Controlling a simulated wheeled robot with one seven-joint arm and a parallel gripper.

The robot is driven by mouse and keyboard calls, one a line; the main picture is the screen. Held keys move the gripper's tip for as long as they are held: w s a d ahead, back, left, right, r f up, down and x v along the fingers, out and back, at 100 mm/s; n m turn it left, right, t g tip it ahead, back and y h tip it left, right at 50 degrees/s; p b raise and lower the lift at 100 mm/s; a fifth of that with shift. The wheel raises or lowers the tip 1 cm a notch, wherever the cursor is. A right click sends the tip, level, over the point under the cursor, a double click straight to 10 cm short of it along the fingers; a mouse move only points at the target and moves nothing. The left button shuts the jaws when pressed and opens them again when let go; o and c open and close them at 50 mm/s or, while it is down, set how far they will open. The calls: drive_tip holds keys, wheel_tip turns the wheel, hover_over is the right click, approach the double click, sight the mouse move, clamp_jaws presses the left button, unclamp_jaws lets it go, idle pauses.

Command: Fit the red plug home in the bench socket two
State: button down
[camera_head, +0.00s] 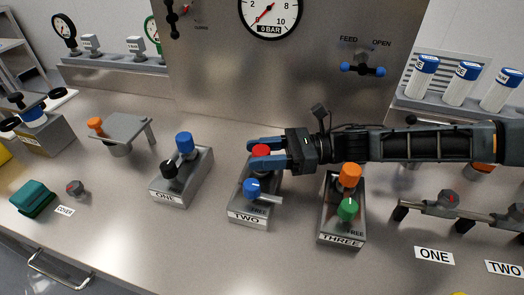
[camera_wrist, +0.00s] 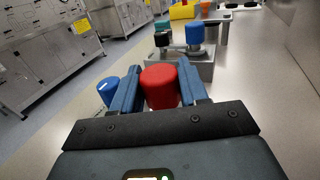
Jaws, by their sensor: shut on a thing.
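The red plug (camera_head: 261,150) is between the two blue fingers of my gripper (camera_head: 252,154), which is shut on it. In the wrist view the red plug (camera_wrist: 160,87) stands between the fingers. Bench socket two (camera_head: 247,214) is the grey block labelled TWO and FREE, with a blue lever knob (camera_head: 251,187) at its front part. The plug is over the rear part of this block. The fingers hide its lower end, so I cannot tell how deep it sits or whether it touches the socket.
Socket block one (camera_head: 169,187) with black and blue knobs stands left. Block three (camera_head: 342,222) with orange and green knobs stands right, close under my arm. A steel panel with a gauge (camera_head: 269,14) rises behind. The front bench strip is mostly clear.

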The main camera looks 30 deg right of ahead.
drive_tip(key=shift+f, duration=0.15)
drive_tip(key=c, duration=0.6)
unclamp_jaws()
drive_tip(key=shift+f, duration=0.1)
drive_tip(key=shift+d, duration=0.1)
drive_tip(key=b+v, duration=0.2)
drive_tip(key=v, duration=0.5)
drive_tip(key=shift+s+d, duration=0.1)
drive_tip(key=shift+d, duration=0.05)
